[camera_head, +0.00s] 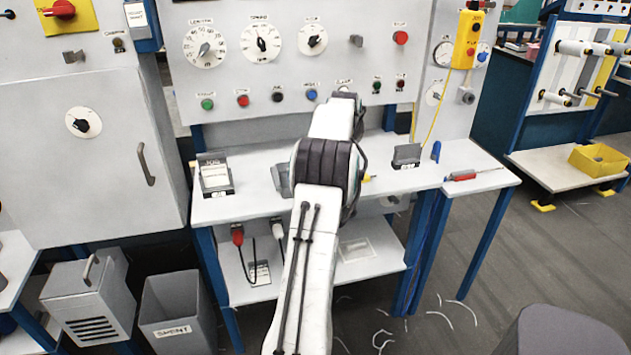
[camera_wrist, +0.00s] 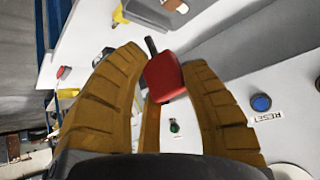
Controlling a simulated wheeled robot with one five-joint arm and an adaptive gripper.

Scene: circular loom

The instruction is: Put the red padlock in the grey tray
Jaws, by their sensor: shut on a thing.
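The red padlock (camera_wrist: 165,78) shows in the wrist view between the fingertips of my gripper (camera_wrist: 163,68), with a dark grey shackle end at its upper left. In the head view my own arm hides the gripper and padlock in front of the control panel. A grey tray-like piece (camera_head: 281,179) lies on the bench just left of my arm, partly hidden by it. A grey piece (camera_wrist: 150,12) also shows at the top of the wrist view. I cannot tell for sure whether either is the grey tray.
The white bench (camera_head: 240,205) carries a card holder (camera_head: 214,176) at left, a small grey stand (camera_head: 407,156) and a red-handled screwdriver (camera_head: 463,177) at right. The panel with dials and buttons (camera_head: 311,95) rises behind. A grey bin (camera_head: 178,300) stands on the floor at left.

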